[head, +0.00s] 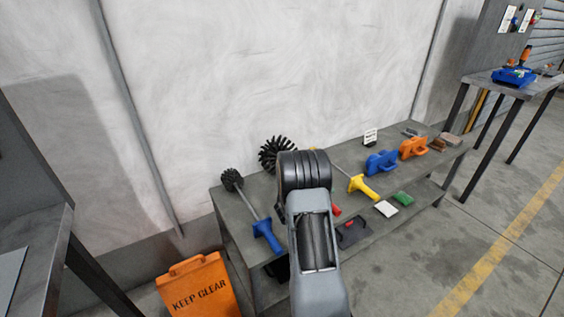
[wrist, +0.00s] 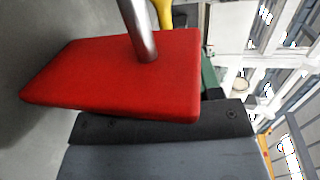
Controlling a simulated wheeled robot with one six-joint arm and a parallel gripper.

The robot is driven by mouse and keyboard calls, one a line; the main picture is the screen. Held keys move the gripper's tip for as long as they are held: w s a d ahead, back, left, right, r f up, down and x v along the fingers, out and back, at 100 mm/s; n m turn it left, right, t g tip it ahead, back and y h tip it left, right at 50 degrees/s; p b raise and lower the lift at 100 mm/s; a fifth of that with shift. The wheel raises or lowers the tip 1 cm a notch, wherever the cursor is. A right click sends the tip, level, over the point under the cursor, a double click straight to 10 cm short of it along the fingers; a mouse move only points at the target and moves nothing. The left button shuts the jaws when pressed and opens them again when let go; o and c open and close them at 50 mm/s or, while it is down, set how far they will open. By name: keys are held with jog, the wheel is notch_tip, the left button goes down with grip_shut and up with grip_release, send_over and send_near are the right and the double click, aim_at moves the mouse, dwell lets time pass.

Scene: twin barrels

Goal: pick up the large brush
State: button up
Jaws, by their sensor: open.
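The large brush has a round black bristle head (head: 272,153), seen at the back of the grey bench in the head view, left of my arm. A bit of red (head: 336,211) shows right of my arm, probably its handle; the part between is hidden by my arm. In the wrist view a red block-like handle (wrist: 115,80) with a metal rod fills the upper left, very close to the camera. My gripper (wrist: 165,123) shows there as a dark padded finger just below the red handle. The other finger is not visible, and I cannot tell whether the finger touches the handle.
On the bench (head: 228,203) lie a smaller brush with a blue handle (head: 266,236), a yellow handle (head: 362,187), blue (head: 381,162) and orange (head: 413,147) tools, and a green block (head: 403,198). An orange sign (head: 197,285) stands at front left. Floor at right is clear.

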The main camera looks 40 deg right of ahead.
jog(key=shift+c, duration=0.2)
jog(key=c, duration=0.9)
jog(key=shift+c, duration=0.2)
jog(key=shift+r, duration=0.2)
